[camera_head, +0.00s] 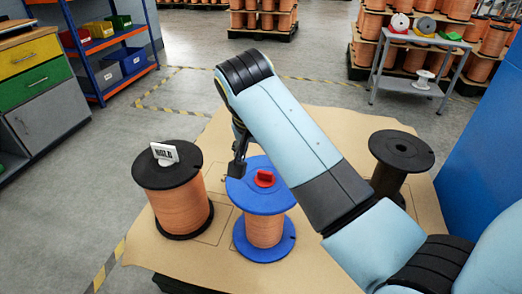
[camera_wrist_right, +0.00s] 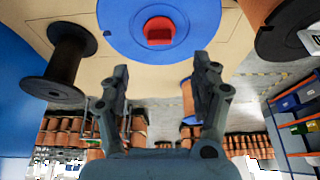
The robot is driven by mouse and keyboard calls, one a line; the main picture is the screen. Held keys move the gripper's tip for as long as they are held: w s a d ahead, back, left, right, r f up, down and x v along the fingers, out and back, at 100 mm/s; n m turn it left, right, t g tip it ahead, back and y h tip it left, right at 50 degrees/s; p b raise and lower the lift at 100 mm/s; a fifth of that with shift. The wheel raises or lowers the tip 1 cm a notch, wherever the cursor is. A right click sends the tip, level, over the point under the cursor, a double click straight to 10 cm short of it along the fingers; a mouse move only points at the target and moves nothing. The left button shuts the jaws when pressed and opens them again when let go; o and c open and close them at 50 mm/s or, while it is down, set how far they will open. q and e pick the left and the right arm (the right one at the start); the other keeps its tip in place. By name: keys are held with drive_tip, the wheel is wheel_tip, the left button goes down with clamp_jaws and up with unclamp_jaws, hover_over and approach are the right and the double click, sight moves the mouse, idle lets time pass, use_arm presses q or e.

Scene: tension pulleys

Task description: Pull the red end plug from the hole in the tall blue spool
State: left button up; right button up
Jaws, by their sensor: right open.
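The tall blue spool (camera_head: 264,222) stands upright on the brown board, wound with copper-coloured wire. The red end plug (camera_head: 265,178) sits in the hole at the middle of its blue top flange. In the right wrist view the plug (camera_wrist_right: 159,31) shows in the blue flange (camera_wrist_right: 120,25), ahead of the fingertips. My right gripper (camera_wrist_right: 160,65) is open and empty, its two fingers apart on either side below the plug. In the head view the right gripper (camera_head: 238,165) is beside the plug, to its left, partly hidden by my arm. My left gripper is not in view.
A black spool with copper wire (camera_head: 183,205) carries a white HOLD sign (camera_head: 164,153) to the left. A bare black spool (camera_head: 398,158) stands to the right. The brown board (camera_head: 190,262) bears them. A grey trolley (camera_head: 412,85) stands behind; a blue panel (camera_head: 485,150) is at right.

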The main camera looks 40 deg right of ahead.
sight(265, 172)
drive_tip(key=b+x, duration=0.2)
drive_tip(key=x, duration=0.7)
drive_tip(key=shift+f+b, duration=0.25)
drive_tip(key=shift+b, duration=0.05)
drive_tip(key=c, duration=1.2)
